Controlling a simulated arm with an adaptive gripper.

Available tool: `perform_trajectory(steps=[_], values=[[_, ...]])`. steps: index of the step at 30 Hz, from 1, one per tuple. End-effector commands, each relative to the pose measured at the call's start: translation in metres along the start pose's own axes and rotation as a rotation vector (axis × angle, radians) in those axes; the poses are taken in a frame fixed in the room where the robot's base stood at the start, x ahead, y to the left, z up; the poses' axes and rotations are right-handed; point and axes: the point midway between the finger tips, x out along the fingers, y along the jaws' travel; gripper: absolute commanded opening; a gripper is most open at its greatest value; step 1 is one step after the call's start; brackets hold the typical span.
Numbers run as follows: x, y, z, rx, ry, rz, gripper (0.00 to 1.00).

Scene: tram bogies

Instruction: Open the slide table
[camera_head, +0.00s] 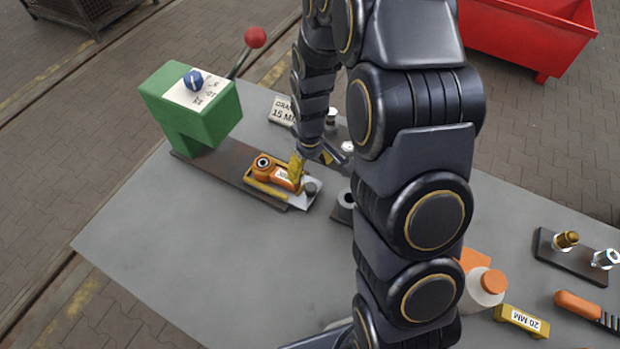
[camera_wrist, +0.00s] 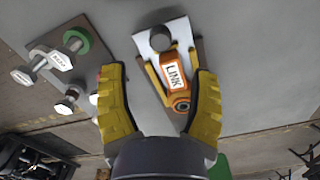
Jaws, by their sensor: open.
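The slide table is a light metal plate (camera_head: 303,200) on a dark rail (camera_head: 217,172) in front of a green press (camera_head: 195,108). An orange link part (camera_head: 283,177), labelled LINK in the wrist view (camera_wrist: 173,76), lies on it between yellow guides. A round grey knob (camera_head: 311,187) stands at the plate's outer end; it also shows in the wrist view (camera_wrist: 159,38). My gripper (camera_head: 312,163) is open and above the plate's outer end. In the wrist view its yellow fingers (camera_wrist: 160,78) stand apart, with the link between them in the picture. I see no contact with the knob.
A red-ball lever (camera_head: 255,38) rises behind the press. The front-left bench top is clear.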

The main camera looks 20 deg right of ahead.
Motion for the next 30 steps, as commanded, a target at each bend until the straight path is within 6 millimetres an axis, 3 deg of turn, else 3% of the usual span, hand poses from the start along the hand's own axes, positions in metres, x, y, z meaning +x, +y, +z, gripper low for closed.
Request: perform_trajectory(steps=[7,22,26,30], values=[[-0.033,0.000,-0.001,0.000,0.002,0.000,0.60],[-0.044,-0.002,0.003,0.006,-0.002,0.000,0.60],[-0.070,-0.011,0.019,0.034,-0.014,-0.001,0.60],[-0.112,-0.029,0.054,0.091,-0.037,-0.002,0.60]])
